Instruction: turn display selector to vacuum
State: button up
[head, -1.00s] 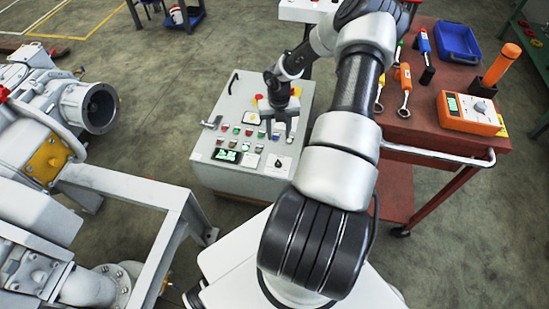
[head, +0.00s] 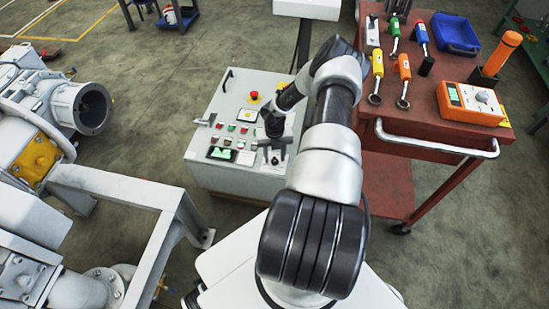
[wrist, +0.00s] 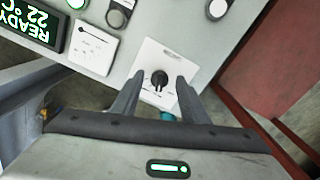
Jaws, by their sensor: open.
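The selector is a small black knob (wrist: 160,79) on a white square plate in the wrist view. Its markings are too small to read. My gripper (wrist: 158,82) is open, with one finger on each side of the knob in the picture; I see no contact. In the head view my gripper (head: 274,152) is over the front right of the grey control panel (head: 198,176) and hides most of the selector. The panel's display (head: 221,153) is lit; in the wrist view the display (wrist: 32,22) reads READY and 22 °C, upside down.
Buttons and a red emergency stop (head: 254,96) sit on the panel. A grey metal frame (head: 130,187) with machinery is at left.

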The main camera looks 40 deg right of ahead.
jog(key=shift+f, duration=0.25)
jog(key=c, duration=1)
jog(key=shift+n, duration=0.3)
jog(key=n, duration=0.3)
jog(key=shift+n+b, duration=0.3)
jog(key=shift+b, duration=0.1)
jog(key=shift+a+n, duration=0.1)
jog(key=shift+n, duration=1.8)
